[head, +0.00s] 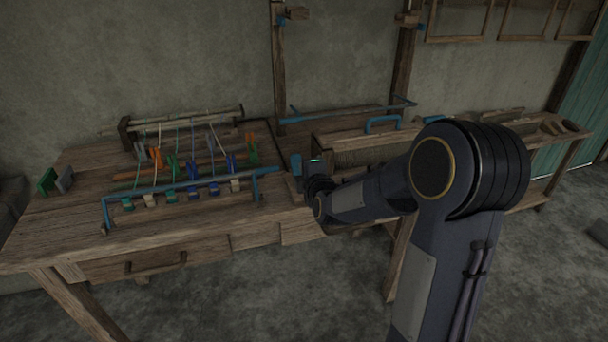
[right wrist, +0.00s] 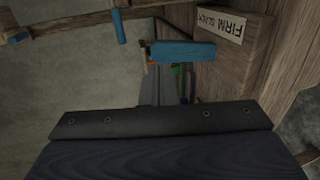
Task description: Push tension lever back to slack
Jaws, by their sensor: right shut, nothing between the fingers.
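The tension lever shows in the right wrist view as a blue handle (right wrist: 183,52) beside a wooden post with a pale plate (right wrist: 220,24) lettered FIRM and SLACK, upside down here. In the head view a blue piece (head: 296,165), probably this lever's handle, stands at the right end of the bench, just left of my right gripper (head: 314,172). In the wrist view my right gripper's grey fingers (right wrist: 157,88) are shut and empty, close to the handle. I cannot tell whether they touch it. My left gripper is not in view.
The wooden bench (head: 60,225) carries a blue bar (head: 175,187), several coloured clips with threads, and a roller frame (head: 185,118) behind. A wooden box part with a blue handle (head: 382,123) stands to the right. A wooden post (head: 278,70) rises behind the gripper.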

